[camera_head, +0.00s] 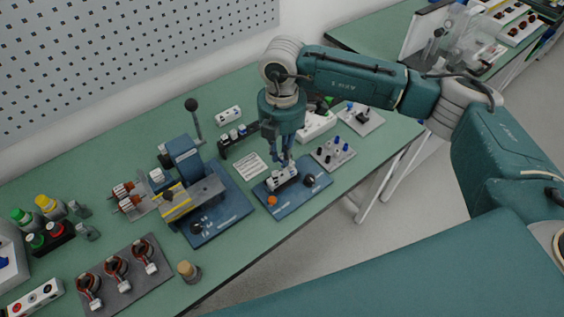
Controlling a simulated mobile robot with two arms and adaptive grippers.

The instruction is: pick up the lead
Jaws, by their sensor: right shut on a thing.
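My right gripper (283,160) reaches down over the blue test fixture (262,190) near the front edge of the bench. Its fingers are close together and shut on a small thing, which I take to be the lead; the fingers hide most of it. Just below the fingertips is a white block with dark parts (280,181) on the fixture. I cannot tell whether the held thing touches it. The fixture also carries an orange knob (272,201) and a black knob (309,180). My left gripper is not in view.
A blue lever press (185,160) stands left of the fixture. A grey plate with blue and black posts (333,152) lies to its right. Three wound stators sit on a dark tray (130,285) at the front left. A white label card (250,165) lies behind the fixture.

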